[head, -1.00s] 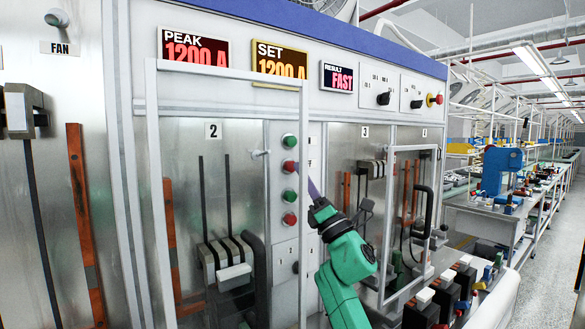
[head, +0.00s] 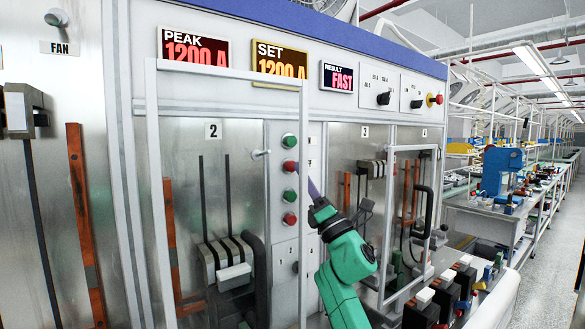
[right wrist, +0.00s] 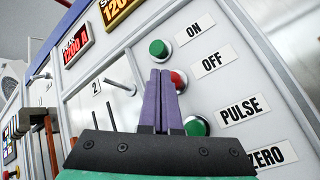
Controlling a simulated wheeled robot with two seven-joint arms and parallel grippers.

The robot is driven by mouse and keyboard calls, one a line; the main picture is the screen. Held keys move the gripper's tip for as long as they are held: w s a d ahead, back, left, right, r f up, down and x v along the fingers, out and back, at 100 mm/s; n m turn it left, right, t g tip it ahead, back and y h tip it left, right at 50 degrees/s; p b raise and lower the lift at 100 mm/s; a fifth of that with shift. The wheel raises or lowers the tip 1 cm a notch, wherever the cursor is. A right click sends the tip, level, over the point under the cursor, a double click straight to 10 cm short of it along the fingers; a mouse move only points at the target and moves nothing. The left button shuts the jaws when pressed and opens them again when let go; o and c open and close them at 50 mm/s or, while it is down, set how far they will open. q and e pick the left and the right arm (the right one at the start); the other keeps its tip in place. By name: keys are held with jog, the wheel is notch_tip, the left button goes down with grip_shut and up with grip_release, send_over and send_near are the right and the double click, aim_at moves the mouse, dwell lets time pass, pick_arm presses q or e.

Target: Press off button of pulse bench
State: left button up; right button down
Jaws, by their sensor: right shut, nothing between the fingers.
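The pulse bench (head: 222,93) fills the middle of the head view, with a column of green and red buttons on its front. The red off button (head: 289,167) is second from the top, under the green on button (head: 289,141). It also shows in the right wrist view (right wrist: 180,80) beside the OFF label (right wrist: 213,62), partly hidden behind my right gripper's fingers. My right gripper (head: 313,190) is shut and empty, its purple fingertips (right wrist: 161,75) close to the off button. I cannot tell whether they touch it. My left gripper is out of view.
Below off are the green PULSE button (right wrist: 197,125) and a red button (head: 289,219). Displays (head: 194,48) read PEAK 1200 A, SET 1200 A and RESULT FAST. Breakers (head: 455,290) sit at lower right.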

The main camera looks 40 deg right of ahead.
jog(key=shift+w, duration=0.15)
jog(key=shift+w, duration=0.3)
jog(key=shift+w+b, duration=0.45)
jog(key=shift+w, duration=0.05)
dwell(0.6)
jog(key=shift+s, duration=0.9)
jog(key=s+b, duration=0.1)
jog(key=s, duration=0.4)
